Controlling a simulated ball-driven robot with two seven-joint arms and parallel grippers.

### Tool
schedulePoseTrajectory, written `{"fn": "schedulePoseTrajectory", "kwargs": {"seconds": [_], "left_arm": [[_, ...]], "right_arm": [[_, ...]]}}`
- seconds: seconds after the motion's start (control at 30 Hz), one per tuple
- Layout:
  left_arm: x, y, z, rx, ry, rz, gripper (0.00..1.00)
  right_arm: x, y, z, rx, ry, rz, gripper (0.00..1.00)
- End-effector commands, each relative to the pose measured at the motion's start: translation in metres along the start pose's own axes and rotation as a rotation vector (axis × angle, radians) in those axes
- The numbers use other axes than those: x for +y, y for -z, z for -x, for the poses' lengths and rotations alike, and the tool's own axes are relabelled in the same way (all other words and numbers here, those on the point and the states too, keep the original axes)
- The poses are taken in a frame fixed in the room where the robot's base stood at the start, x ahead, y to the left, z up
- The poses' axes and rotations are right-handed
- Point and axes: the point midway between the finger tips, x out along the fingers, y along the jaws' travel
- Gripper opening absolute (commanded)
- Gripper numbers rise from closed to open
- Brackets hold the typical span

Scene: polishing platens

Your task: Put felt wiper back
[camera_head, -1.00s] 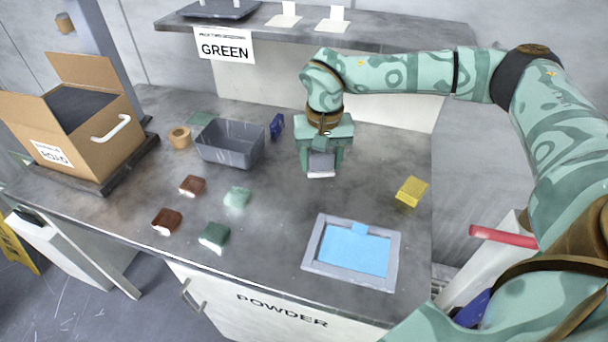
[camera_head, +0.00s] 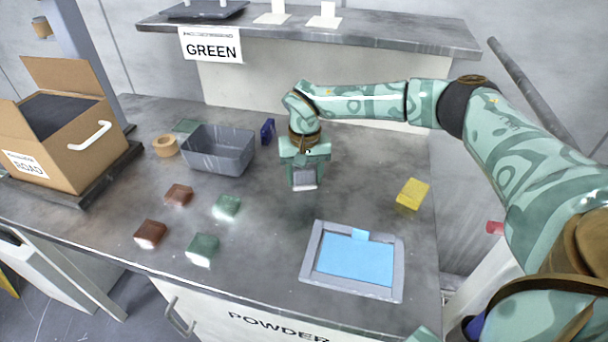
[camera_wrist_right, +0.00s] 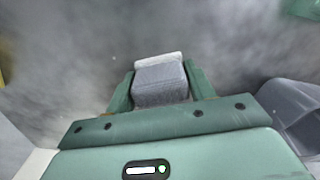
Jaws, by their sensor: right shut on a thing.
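The felt wiper (camera_head: 304,179) is a small grey block with a pale strip along one edge. My right gripper (camera_head: 303,174) is shut on it and points down over the middle of the bench, right of the grey bin. In the right wrist view the wiper (camera_wrist_right: 161,84) sits between the two green fingers, its white edge facing away from the palm. I cannot tell whether its underside touches the bench. My left gripper is not in view.
A grey bin (camera_head: 183,158), blue block (camera_head: 268,130), tape roll (camera_head: 165,146) and cardboard box (camera_head: 85,168) stand left. Red and green blocks (camera_head: 203,248) lie front left. A yellow block (camera_head: 412,194) and grey-framed blue pad (camera_head: 311,272) lie right. Bench between is clear.

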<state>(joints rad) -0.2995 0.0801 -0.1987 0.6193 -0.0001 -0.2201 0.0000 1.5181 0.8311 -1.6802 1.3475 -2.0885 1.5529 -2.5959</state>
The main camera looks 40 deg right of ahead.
Motion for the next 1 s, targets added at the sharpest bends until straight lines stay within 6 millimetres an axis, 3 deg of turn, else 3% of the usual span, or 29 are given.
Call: {"fn": "schedulePoseTrajectory", "kwargs": {"seconds": [0.07, 0.1, 0.17, 0.2, 0.47, 0.57, 1.0], "left_arm": [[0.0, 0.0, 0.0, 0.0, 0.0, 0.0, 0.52], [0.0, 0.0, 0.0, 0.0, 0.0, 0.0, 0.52], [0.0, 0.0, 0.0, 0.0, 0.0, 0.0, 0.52], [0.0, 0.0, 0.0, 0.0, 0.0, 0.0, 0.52], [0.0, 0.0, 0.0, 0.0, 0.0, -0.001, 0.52], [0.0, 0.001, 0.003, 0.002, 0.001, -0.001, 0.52], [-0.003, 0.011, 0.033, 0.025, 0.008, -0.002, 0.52]], "right_arm": [[0.0, 0.0, -0.002, -0.001, 0.0, 0.0, 0.29], [0.0, 0.0, -0.003, 0.0, 0.0, 0.0, 0.56], [0.0, 0.0, -0.003, 0.0, 0.0, 0.0, 0.73], [0.0, 0.0, -0.003, 0.0, 0.0, 0.0, 0.76], [0.0, 0.0, -0.002, 0.0, 0.0, 0.0, 0.76], [0.0, 0.0, 0.008, 0.002, 0.001, 0.0, 0.76], [0.0, 0.0, 0.104, 0.003, 0.001, 0.0, 0.76]]}}
